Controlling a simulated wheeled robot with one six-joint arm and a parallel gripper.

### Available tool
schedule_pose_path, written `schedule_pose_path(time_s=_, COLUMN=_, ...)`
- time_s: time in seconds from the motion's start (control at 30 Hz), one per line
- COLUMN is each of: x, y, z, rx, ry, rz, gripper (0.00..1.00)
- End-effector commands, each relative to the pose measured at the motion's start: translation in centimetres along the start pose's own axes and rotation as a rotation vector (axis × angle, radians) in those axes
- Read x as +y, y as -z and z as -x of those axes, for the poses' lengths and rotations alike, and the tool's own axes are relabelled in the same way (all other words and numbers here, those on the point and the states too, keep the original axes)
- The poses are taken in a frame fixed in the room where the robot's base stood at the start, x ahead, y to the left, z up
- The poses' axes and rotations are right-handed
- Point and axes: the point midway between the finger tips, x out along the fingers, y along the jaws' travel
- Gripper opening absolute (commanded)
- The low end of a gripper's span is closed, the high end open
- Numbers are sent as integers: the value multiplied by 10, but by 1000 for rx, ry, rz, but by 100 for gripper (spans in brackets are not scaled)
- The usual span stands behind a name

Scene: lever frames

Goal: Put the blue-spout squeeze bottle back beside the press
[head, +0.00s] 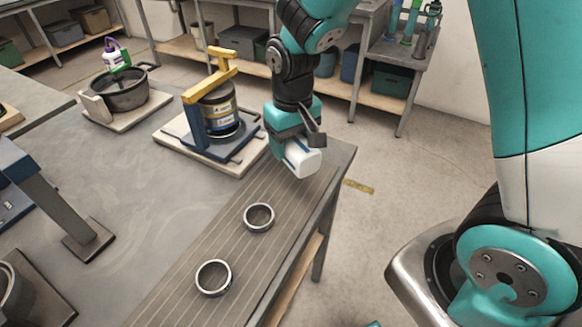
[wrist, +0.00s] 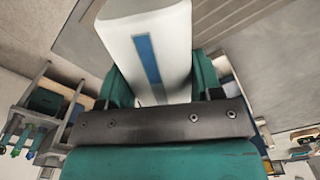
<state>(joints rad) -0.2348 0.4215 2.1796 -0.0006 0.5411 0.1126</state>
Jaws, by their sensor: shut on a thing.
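My gripper (head: 290,140) is shut on a white squeeze bottle (head: 304,159), held tilted above the striped strip near the table's right edge. In the wrist view, the bottle (wrist: 150,30) shows a white body with a blue stripe between the teal fingers (wrist: 162,88). Its spout is not visible in either view. The press (head: 196,125), with a dark blue frame and yellow lever, stands left of my gripper on a pale board (head: 240,170).
Two metal rings (head: 258,217) (head: 213,277) lie on the striped strip (head: 190,240). A dark pot (head: 120,98) with a purple-and-green bottle (head: 116,58) stands at the back left. Grey tabletop (head: 140,190) between is clear.

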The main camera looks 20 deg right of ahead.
Motion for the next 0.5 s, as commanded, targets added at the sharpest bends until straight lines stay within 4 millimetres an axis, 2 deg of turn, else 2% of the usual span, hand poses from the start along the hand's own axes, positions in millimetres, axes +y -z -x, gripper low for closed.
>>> schedule_pose_path(time_s=0.03, x=0, y=-1, z=-12, rx=-5, ry=-1, rz=0, gripper=48)
schedule_pose_path(time_s=0.1, x=0, y=-1, z=-23, rx=-4, ry=0, rz=0, gripper=48)
schedule_pose_path(time_s=0.27, x=0, y=0, z=-36, rx=0, ry=0, rz=0, gripper=48)
schedule_pose_path(time_s=0.5, x=0, y=0, z=-68, rx=-2, ry=0, rz=0, gripper=48)
